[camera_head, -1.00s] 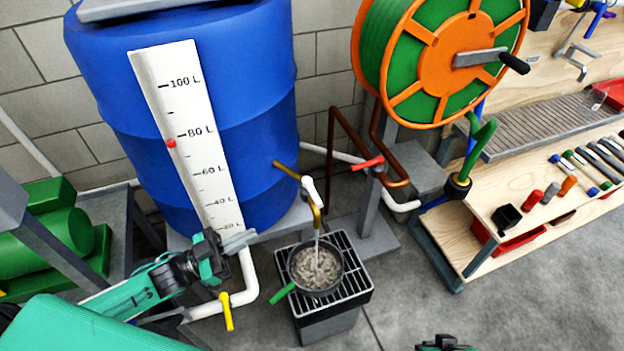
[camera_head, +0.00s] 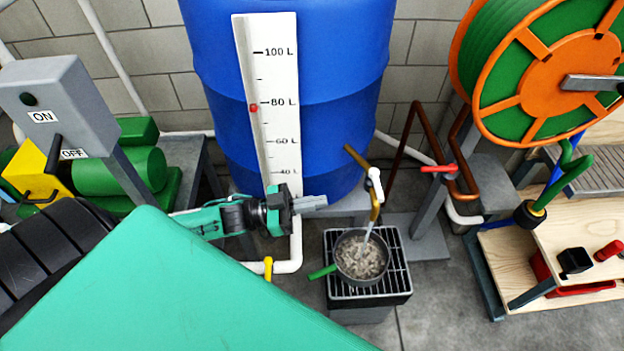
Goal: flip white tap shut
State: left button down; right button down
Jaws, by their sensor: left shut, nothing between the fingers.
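The white tap handle (camera_head: 375,185) sits on a brass spout (camera_head: 375,208) in front of the blue barrel (camera_head: 300,100). Its lever hangs downward along the spout. Water runs from the spout into a pan (camera_head: 361,257) with a green handle, which stands on a black grate. My left gripper (camera_head: 322,201) is shut and empty, in front of the barrel's lower part. It points right toward the tap, with a gap between its tips and the white handle. My right gripper is not in view.
A red lever (camera_head: 438,169) on a pipe is right of the tap. A yellow lever (camera_head: 268,268) hangs from the white pipe below my left gripper. A hose reel (camera_head: 560,75) is at upper right. An ON/OFF switch box (camera_head: 55,105) stands at left.

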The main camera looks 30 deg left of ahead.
pick_arm(q)
send_near(376, 195)
jog(key=x, duration=0.5)
jog(key=shift+w+a+r, duration=0.1)
jog(key=shift+w+a, duration=0.15)
jog(key=shift+w, duration=0.15)
jog(key=shift+x, duration=0.85)
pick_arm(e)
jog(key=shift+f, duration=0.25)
pick_arm(q)
jog(key=d+n+t+y+p, duration=0.1)
jog(key=t+p, duration=0.1)
jog(key=shift+d+r+n+y+p, duration=0.1)
jog(key=shift+n+y+p, duration=0.2)
jog(key=shift+y, duration=0.1)
jog(key=shift+w+d, duration=0.1)
jog(key=shift+d, duration=0.1)
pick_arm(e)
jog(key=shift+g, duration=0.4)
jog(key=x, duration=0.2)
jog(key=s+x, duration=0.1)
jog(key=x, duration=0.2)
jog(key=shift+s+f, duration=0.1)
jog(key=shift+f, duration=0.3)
pick_arm(q)
jog(key=shift+f, duration=0.3)
